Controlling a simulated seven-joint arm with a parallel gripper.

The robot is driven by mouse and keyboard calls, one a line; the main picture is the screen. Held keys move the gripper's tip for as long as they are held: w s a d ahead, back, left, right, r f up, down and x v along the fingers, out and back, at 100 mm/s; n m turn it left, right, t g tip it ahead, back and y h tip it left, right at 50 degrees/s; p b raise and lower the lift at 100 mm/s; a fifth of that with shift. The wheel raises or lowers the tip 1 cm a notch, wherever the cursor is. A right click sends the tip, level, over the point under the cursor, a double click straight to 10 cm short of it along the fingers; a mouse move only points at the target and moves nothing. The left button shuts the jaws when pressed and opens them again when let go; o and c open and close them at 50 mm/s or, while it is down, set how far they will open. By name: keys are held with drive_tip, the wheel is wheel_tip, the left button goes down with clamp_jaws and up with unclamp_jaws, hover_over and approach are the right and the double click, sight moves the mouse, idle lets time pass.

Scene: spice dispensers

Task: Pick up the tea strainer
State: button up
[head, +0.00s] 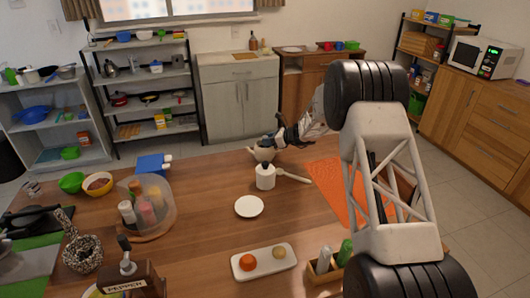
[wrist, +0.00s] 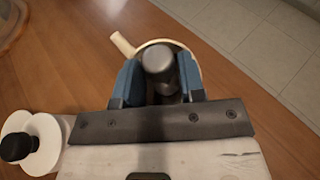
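My gripper (wrist: 158,75) points down at the table with its two blue fingers apart. A dark grey round-topped piece (wrist: 158,58) stands between the fingers; I cannot tell whether they press on it. Around and behind it shows the rim of a cream round vessel (wrist: 187,47) with a short cream handle or spout at its upper left. In the head view this cream vessel (head: 263,154) sits just under my gripper (head: 268,143). I cannot tell for sure whether the dark piece or the cream vessel is the tea strainer. The fingers hide part of both.
A white container with a dark knob (head: 265,178) stands close by, also in the wrist view (wrist: 32,142). A light handle (head: 294,176) lies right of it. Table's far edge is close.

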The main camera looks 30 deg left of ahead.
drive_tip(key=shift+a+f, duration=0.15)
drive_tip(key=shift+a, duration=0.2)
idle(0.3)
clamp_jaws()
